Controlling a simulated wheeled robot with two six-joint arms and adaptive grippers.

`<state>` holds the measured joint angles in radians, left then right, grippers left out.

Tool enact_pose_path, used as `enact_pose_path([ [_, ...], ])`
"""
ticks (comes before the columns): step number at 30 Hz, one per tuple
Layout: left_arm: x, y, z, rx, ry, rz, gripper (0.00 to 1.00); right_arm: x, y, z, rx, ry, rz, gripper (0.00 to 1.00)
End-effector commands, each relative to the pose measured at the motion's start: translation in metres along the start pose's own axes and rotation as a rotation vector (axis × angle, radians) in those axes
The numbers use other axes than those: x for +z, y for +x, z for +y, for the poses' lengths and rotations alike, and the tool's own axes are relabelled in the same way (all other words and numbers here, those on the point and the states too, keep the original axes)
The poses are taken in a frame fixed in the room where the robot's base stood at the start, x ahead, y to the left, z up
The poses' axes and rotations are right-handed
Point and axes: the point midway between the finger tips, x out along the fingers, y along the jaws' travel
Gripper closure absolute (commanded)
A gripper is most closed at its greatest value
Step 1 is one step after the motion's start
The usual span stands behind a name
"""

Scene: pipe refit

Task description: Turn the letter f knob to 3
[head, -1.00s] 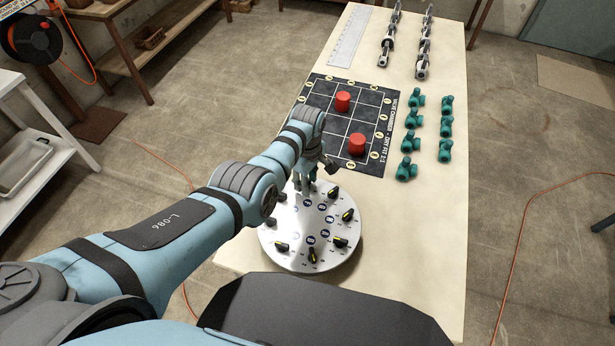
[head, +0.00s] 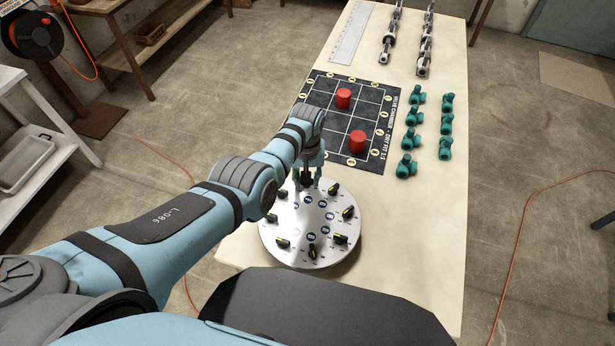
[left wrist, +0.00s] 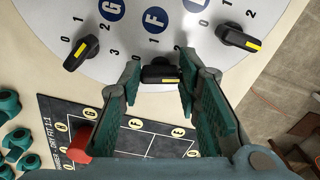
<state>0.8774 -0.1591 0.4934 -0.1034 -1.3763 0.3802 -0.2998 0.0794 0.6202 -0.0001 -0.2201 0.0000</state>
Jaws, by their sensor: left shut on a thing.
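A round silver dial plate (head: 270,234) lies at the near end of the table, with black knobs around its rim and blue letter discs inside. My left gripper (head: 307,180) points down at the plate's far edge. In the left wrist view its fingers (left wrist: 160,82) are shut around the letter f knob (left wrist: 160,72), which is black with a yellow mark, lies crosswise and sits beside the blue F disc (left wrist: 156,19). The fingers hide some of its numbers, so I cannot tell which one it points to. My right gripper is out of view.
Neighbouring knobs stand close on either side, one by the G disc (left wrist: 81,52) and another at the right (left wrist: 237,40). Beyond the plate lies a black grid mat (head: 318,98) with two red cylinders (head: 343,98). Several teal valve parts (head: 411,140) stand at the right.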

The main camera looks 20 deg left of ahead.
Motion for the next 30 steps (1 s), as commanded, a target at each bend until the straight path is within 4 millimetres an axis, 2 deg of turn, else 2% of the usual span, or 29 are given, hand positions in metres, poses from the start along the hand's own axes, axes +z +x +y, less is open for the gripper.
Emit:
enact_pose_path([
  [12, 0.0041, 0.0034, -0.0017, -0.001, 0.258, -0.012, 0.97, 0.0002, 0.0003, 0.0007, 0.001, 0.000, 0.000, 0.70],
  [30, 0.0043, 0.0037, -0.0019, -0.001, 0.319, -0.014, 0.97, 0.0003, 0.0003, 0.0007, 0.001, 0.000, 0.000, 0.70],
])
